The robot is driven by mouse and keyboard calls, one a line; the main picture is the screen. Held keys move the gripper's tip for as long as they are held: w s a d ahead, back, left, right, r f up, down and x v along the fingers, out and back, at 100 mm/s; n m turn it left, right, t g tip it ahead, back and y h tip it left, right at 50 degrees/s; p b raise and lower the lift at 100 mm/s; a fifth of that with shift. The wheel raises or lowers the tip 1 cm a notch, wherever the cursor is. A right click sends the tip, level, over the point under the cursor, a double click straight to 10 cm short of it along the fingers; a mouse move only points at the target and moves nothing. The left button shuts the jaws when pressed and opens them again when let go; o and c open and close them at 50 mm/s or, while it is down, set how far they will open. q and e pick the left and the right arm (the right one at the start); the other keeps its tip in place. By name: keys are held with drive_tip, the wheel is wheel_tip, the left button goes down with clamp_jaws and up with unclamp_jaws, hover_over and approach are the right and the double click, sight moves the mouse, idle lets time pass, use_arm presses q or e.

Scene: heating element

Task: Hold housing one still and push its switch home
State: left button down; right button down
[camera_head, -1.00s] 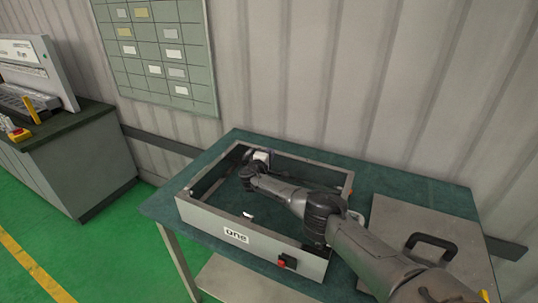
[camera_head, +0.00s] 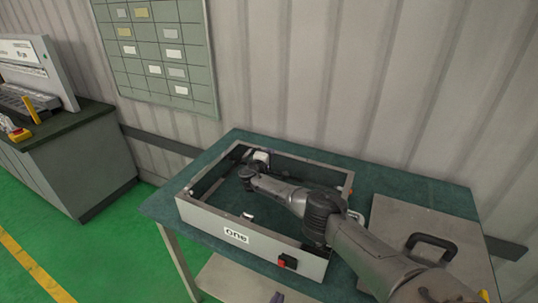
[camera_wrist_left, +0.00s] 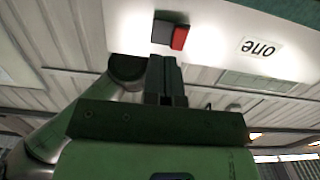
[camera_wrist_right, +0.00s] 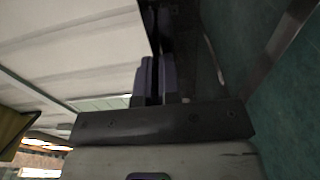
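Housing one (camera_head: 205,215) is a grey open rectangular frame on the green-topped table, with its "one" label facing front. Its red and black switch (camera_head: 288,262) is on the front wall near the right corner. The switch also shows in the left wrist view (camera_wrist_left: 170,35), just beyond the fingertips and apart from them. My left gripper (camera_head: 277,297) is at the bottom edge, below and in front of the switch; its fingers (camera_wrist_left: 165,65) are together and empty. My right arm reaches over the housing to its back left wall. In the right wrist view, the right fingers (camera_wrist_right: 156,70) appear closed on that dark wall.
A grey panel with a black handle (camera_head: 432,247) lies on the table right of the housing. Bare table top (camera_head: 395,183) shows behind. A corrugated wall (camera_head: 300,80) stands close behind the table. A separate bench (camera_head: 75,150) is at the left.

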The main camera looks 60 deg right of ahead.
sight(293, 265)
use_arm(q)
drive_tip(key=shift+h, duration=0.3)
drive_tip(key=shift+w+d+r, duration=0.15)
drive_tip(key=shift+d, duration=0.95)
drive_tip(key=shift+w+d+r, duration=0.1)
drive_tip(key=shift+d, duration=0.95)
drive_tip(key=shift+w+d+r, duration=0.15)
drive_tip(key=shift+d, duration=0.95)
drive_tip(key=shift+a, duration=0.1)
drive_tip(key=s+a, duration=0.1)
drive_tip(key=a, duration=0.6)
drive_tip(key=shift+a, duration=0.4)
drive_tip(key=shift+d, duration=0.1)
drive_tip(key=shift+w+d, duration=0.15)
drive_tip(key=shift+d, duration=1.15)
drive_tip(key=shift+w+d, duration=0.2)
drive_tip(key=shift+d, duration=1.1)
drive_tip(key=shift+w+d, duration=0.15)
drive_tip(key=shift+d, duration=1.15)
